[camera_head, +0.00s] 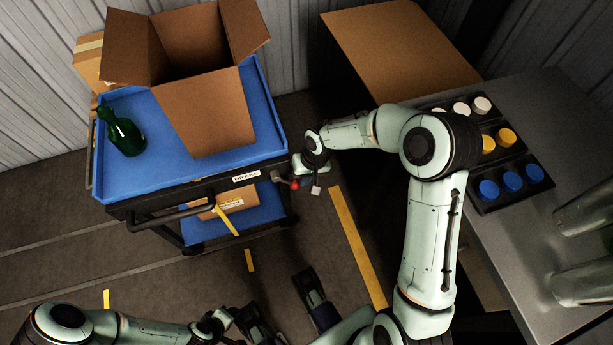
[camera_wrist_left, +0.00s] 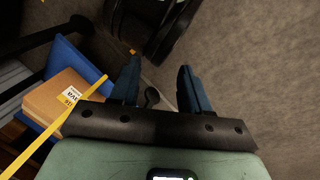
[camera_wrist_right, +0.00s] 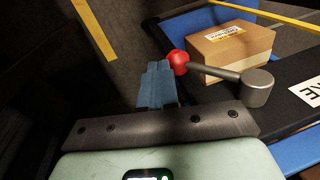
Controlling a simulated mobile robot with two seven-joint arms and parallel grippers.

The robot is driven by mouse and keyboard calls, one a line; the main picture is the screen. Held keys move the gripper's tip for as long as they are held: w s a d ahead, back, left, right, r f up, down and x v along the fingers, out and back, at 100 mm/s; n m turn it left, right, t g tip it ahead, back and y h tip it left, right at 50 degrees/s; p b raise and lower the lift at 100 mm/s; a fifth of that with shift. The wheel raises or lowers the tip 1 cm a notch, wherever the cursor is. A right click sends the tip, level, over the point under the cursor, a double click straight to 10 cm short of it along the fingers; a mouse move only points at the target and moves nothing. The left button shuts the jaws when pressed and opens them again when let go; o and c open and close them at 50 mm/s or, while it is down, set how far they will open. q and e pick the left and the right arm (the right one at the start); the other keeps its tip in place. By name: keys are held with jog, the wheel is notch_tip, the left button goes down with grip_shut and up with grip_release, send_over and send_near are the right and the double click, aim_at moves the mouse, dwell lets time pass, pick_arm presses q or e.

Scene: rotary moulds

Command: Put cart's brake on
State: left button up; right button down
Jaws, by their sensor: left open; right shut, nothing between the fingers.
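The blue cart (camera_head: 150,178) stands at left with a "BRAKE" label (camera_head: 246,176) on its dark front edge. The brake lever has a grey arm and pivot (camera_wrist_right: 257,88) and a red ball knob (camera_wrist_right: 178,62); the knob also shows in the head view (camera_head: 294,184). My right gripper (camera_head: 316,189) is shut and empty at the cart's right front corner. In the right wrist view its fingertips (camera_wrist_right: 158,68) are right beside the knob; I cannot tell whether they touch. My left gripper (camera_wrist_left: 158,78) is open and empty, low in front of the cart.
An open cardboard box (camera_head: 205,110) and a green bottle (camera_head: 122,133) stand on the cart's top. A small box (camera_head: 232,203) lies on its lower shelf. A grey table (camera_head: 560,230) with trays of coloured pucks is at right. Bare floor lies between.

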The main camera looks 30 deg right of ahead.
aim_at(297, 185)
jog(key=f+y+p, duration=0.1)
jog(key=a+f+y, duration=0.1)
jog(key=y, duration=0.1)
jog(key=f+t+y+p, duration=0.1)
jog(key=shift+w+a+y+p, duration=0.2)
jog(key=shift+a+y+p, duration=0.1)
jog(key=shift+a+p, duration=0.05)
jog(key=shift+w+a+f+y, duration=0.1)
jog(key=shift+a+f+y, duration=0.3)
jog(key=shift+y, duration=0.3)
pick_arm(q)
jog(key=shift+g+h, duration=0.4)
jog(key=shift+g, duration=0.3)
jog(key=shift+s+d+r, duration=0.3)
jog(key=shift+s+r, duration=0.2)
jog(key=shift+s, duration=0.15)
jog(key=shift+s+d+r, duration=0.35)
jog(key=shift+s+r, duration=0.2)
jog(key=shift+s, duration=0.15)
jog(key=shift+s+d+r, duration=0.3)
jog(key=shift+s+r, duration=0.2)
jog(key=shift+s, duration=0.15)
pick_arm(e)
jog(key=shift+w+a+f, duration=0.15)
jog(key=shift+a+f, duration=0.05)
jog(key=shift+a, duration=0.3)
